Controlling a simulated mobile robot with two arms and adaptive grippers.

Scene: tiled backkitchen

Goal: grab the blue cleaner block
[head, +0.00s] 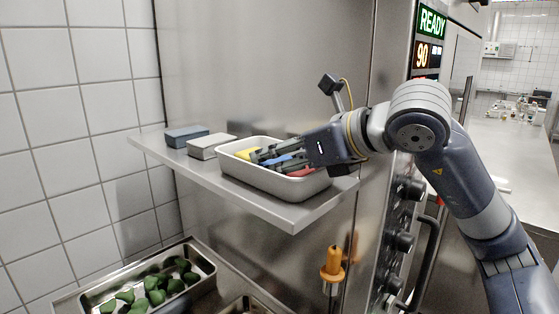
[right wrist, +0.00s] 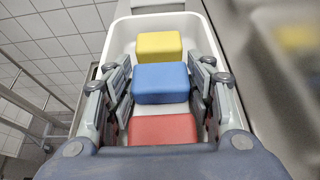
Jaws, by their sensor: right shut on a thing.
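The blue cleaner block (head: 284,160) lies in a white tray (head: 262,185) on the steel shelf, mostly hidden by my gripper in the head view. In the right wrist view the blue block (right wrist: 160,84) is in the middle of a row, between a yellow block (right wrist: 159,45) and a red block (right wrist: 162,130). My right gripper (right wrist: 160,70) reaches into the tray, with one finger on each side of the blue block, and is shut on it. The block still appears to be down in the tray. My left gripper is not in view.
A blue-grey block (head: 186,136) and a pale grey block (head: 210,146) stand on the shelf (head: 240,202) left of the tray. Below, a steel pan (head: 201,293) holds several green pieces. An orange-topped object (head: 332,264) is below the shelf. A steel wall is close behind.

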